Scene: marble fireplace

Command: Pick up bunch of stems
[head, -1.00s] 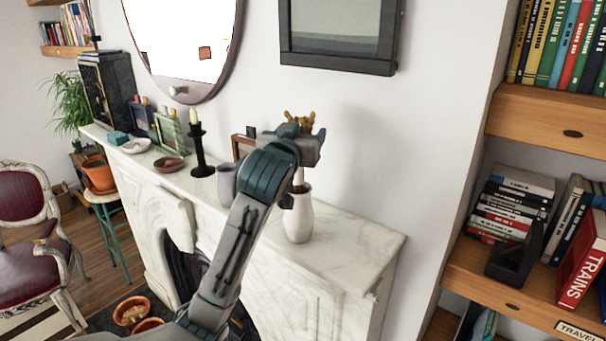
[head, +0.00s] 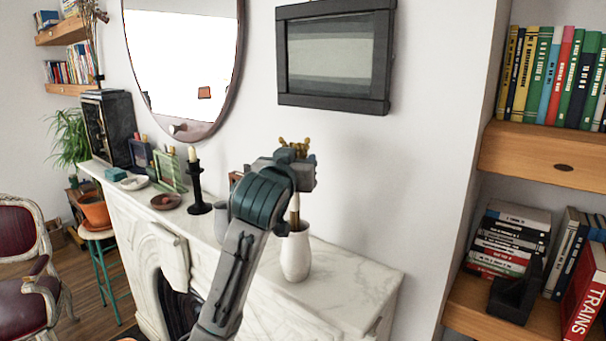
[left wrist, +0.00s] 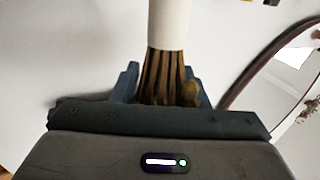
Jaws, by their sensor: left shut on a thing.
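The bunch of stems (head: 295,147) shows yellow-brown tops above my left gripper (head: 296,165). Below the gripper, a white band and brown stem ends hang over the mouth of the white vase (head: 296,257). I cannot tell whether the lowest ends are still inside it. The vase stands upright on the marble mantel (head: 345,275). In the left wrist view my left gripper (left wrist: 160,78) is shut on the brown stems (left wrist: 165,72), with the white band beyond the fingers. My right gripper is not in view.
A grey vase (head: 222,222) and a black candlestick (head: 196,185) stand left of the white vase. A framed picture (head: 335,55) and an oval mirror (head: 185,60) hang behind. Bookshelves (head: 535,155) stand at right. The mantel's right end is clear.

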